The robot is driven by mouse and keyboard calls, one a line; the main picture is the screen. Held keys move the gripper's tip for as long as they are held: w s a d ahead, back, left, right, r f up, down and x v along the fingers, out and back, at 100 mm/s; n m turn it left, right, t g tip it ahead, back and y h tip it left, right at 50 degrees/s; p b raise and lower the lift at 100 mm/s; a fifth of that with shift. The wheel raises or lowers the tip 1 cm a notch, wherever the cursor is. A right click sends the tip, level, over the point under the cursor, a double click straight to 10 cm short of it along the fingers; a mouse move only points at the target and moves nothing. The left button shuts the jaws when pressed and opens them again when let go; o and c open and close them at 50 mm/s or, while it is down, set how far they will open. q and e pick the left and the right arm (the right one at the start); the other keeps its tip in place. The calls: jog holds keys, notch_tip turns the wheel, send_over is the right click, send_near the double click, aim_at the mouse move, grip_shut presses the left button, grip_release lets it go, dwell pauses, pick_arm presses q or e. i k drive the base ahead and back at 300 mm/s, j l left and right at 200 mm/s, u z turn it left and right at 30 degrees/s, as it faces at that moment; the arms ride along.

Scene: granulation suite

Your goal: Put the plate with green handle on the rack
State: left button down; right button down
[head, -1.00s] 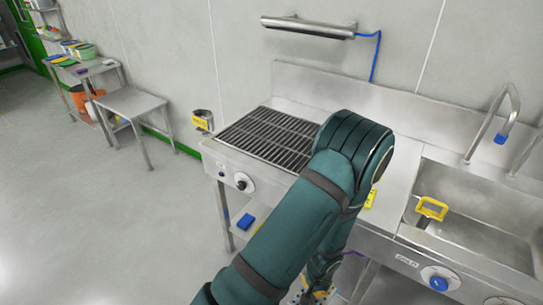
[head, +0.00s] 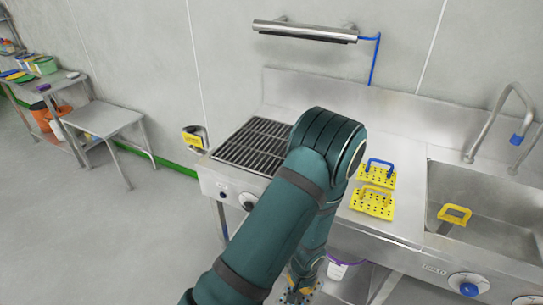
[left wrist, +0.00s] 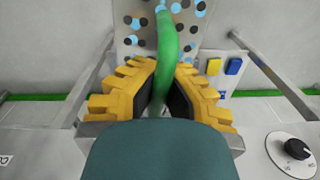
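In the left wrist view, the green handle (left wrist: 165,55) runs between the yellow-padded fingers of my left gripper (left wrist: 160,90), which are shut on it. The plate (left wrist: 135,25), grey with blue and black dots, hangs beyond the fingers and is partly cut off at the top. In the head view, my left arm reaches down from the counter front, with the gripper (head: 298,286) low at the bottom edge and only a bit of the plate showing. The black slatted rack (head: 245,147) lies in the counter top, partly behind my arm. My right gripper is not in view.
Right is a sink (head: 475,195) with a yellow handle piece (head: 455,214) and tap. A small table (head: 103,117) stands left. Knobs line the counter front.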

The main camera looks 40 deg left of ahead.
aim_at(276, 150)
jog(key=j, duration=0.85)
jog(key=k+j+z, duration=0.15)
jog(key=j, duration=0.65)
